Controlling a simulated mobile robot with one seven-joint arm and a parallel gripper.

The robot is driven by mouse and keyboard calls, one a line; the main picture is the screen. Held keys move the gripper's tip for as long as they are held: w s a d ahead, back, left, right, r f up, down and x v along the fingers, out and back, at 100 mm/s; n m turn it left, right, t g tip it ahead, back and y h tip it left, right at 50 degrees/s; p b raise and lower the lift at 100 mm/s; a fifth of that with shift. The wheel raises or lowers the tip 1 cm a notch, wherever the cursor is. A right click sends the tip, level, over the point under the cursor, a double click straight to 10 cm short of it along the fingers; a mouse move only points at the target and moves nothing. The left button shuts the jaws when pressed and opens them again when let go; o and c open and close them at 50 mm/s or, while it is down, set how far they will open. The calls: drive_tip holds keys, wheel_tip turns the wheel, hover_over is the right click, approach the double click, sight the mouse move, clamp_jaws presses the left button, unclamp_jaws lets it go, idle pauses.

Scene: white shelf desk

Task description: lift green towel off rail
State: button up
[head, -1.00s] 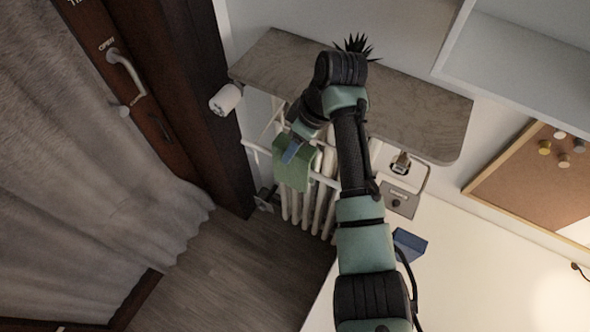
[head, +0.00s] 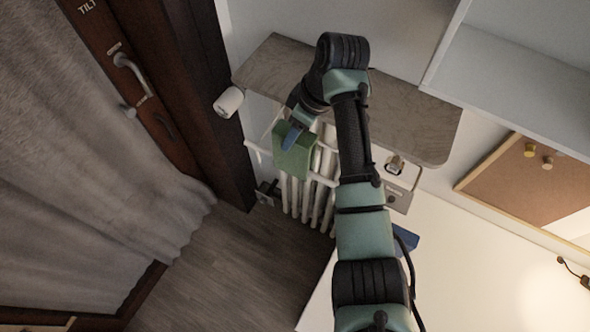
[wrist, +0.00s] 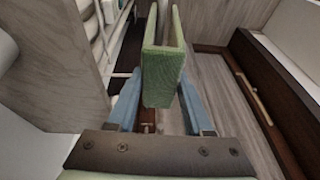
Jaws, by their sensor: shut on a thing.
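The green towel (head: 297,158) hangs folded in front of the white radiator, across the line of the white rail (head: 322,179). My gripper (head: 291,137) is at the towel's upper part, with a blue finger showing against its face. In the wrist view the towel (wrist: 163,78) stands between the two blue fingers of my gripper (wrist: 160,103), which is shut on it. The towel's two layers show an open channel between them, and I see no rail inside it there. The towel hides part of the rail in the head view, so contact cannot be told.
A grey wooden shelf (head: 405,120) lies above the radiator (head: 308,200), close to my arm. A white roll (head: 228,102) sits at the shelf's left end. A dark door frame and grey curtain (head: 100,220) are on the left. Open floor (head: 235,260) lies below the towel.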

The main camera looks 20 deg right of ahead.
drive_tip(key=shift+r+p, duration=1.35)
drive_tip(key=shift+r, duration=0.5)
drive_tip(key=s+a+p, duration=0.5)
drive_tip(key=s+a, duration=0.4)
drive_tip(key=shift+r, duration=0.3)
drive_tip(key=shift+s+a, duration=0.1)
